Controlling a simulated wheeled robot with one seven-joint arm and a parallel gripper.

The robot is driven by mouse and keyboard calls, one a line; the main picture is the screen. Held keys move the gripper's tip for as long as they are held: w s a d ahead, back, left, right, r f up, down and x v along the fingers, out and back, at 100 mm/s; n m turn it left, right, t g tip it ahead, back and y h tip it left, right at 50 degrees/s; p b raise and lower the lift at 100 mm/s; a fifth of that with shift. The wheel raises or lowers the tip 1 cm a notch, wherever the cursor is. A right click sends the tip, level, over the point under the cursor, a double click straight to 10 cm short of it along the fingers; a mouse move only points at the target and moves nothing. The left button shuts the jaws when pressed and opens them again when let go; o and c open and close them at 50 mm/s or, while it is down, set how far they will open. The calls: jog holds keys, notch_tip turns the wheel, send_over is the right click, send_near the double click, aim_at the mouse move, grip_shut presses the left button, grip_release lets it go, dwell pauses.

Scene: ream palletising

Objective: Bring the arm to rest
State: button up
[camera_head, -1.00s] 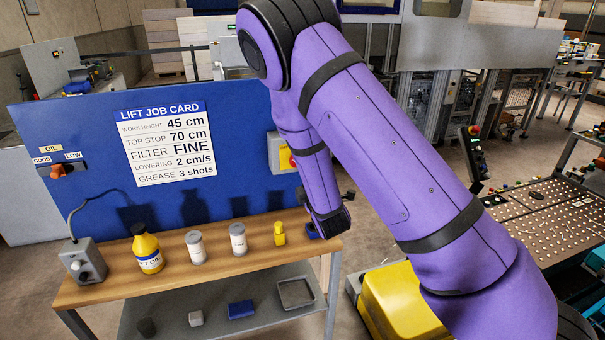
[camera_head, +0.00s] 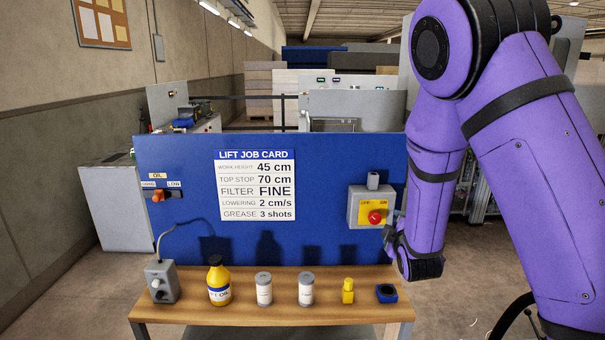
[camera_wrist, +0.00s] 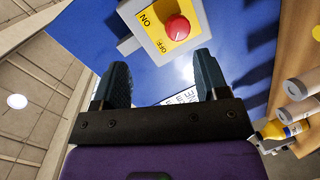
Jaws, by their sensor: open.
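My purple arm reaches down on the right side of the head view. My gripper (camera_head: 393,243) is beside the right edge of the blue panel (camera_head: 330,160), just below the yellow and grey switch box (camera_head: 358,207). In the wrist view my gripper (camera_wrist: 160,85) has its two dark fingers well apart with nothing between them. The switch box also shows in the wrist view (camera_wrist: 150,42), past the fingertips, with its red knob (camera_wrist: 177,28). I cannot tell the exact gap between fingers and box.
A wooden bench (camera_head: 250,310) stands below the panel. It carries a grey control box (camera_head: 161,283), a yellow oil bottle (camera_head: 219,283), two canisters (camera_head: 264,289), a small yellow item (camera_head: 347,291) and a blue item (camera_head: 387,293). Open floor (camera_head: 475,270) lies right of the bench.

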jog(key=s+d+r+m+g+y, duration=0.25)
jog(key=s+r+m+g, duration=0.45)
jog(key=s+r, duration=0.7)
jog(key=s+d+r+m+g, duration=0.1)
jog(key=s+r+m, duration=0.2)
jog(key=s, duration=0.8)
jog(key=s+d+r+m+g+h, duration=0.1)
jog(key=s+r+m+g, duration=0.1)
jog(key=s, duration=1)
notch_tip(320, 180, up, 3)
jog(key=shift+d+f+m+g, duration=0.2)
jog(key=shift+m+g, duration=0.1)
jog(key=shift+m, duration=0.5)
